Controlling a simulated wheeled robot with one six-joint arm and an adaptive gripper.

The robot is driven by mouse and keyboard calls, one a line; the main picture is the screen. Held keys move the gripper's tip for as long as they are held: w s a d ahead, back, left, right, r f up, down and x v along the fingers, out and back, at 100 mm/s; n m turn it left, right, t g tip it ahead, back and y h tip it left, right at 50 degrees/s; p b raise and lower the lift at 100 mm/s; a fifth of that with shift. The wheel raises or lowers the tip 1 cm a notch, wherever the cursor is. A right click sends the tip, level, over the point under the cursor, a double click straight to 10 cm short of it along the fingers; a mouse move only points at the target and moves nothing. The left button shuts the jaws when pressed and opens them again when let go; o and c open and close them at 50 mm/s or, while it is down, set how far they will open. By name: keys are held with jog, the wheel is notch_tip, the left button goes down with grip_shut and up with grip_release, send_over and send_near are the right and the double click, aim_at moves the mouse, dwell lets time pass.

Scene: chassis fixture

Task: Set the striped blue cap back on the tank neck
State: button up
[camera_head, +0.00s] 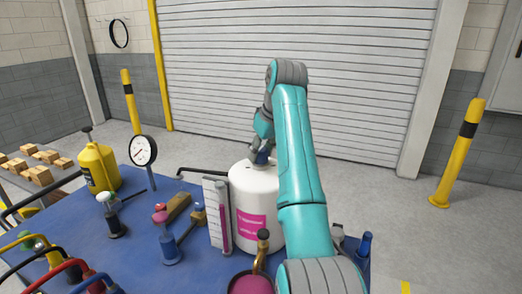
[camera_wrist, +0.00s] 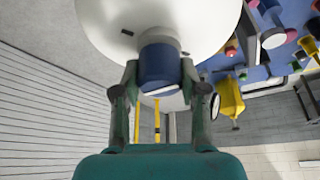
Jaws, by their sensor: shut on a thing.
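The blue cap (camera_wrist: 160,66) shows in the wrist view between the two fingers of my gripper (camera_wrist: 160,80), with a pale mark on its lower edge. My gripper is shut on the cap. The cap is at the top of the white tank (camera_head: 256,185), which has a magenta label. In the wrist view the tank's white top (camera_wrist: 200,22) lies right behind the cap. The neck is hidden by the cap, so I cannot tell how far the cap sits on it. In the head view my gripper (camera_head: 262,155) is above the tank top, partly hidden by my arm.
The tank stands on a blue table (camera_head: 135,235). Left of it are a level gauge (camera_head: 216,212), a mallet (camera_head: 190,222), a round dial (camera_head: 143,151) and a yellow can (camera_head: 98,166). A magenta-filled vessel (camera_head: 250,284) is in front. A black pipe (camera_head: 205,172) runs behind.

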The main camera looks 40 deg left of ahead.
jog(key=shift+f, duration=0.2)
jog(key=o, duration=1.1)
jog(key=shift+r, duration=3.05)
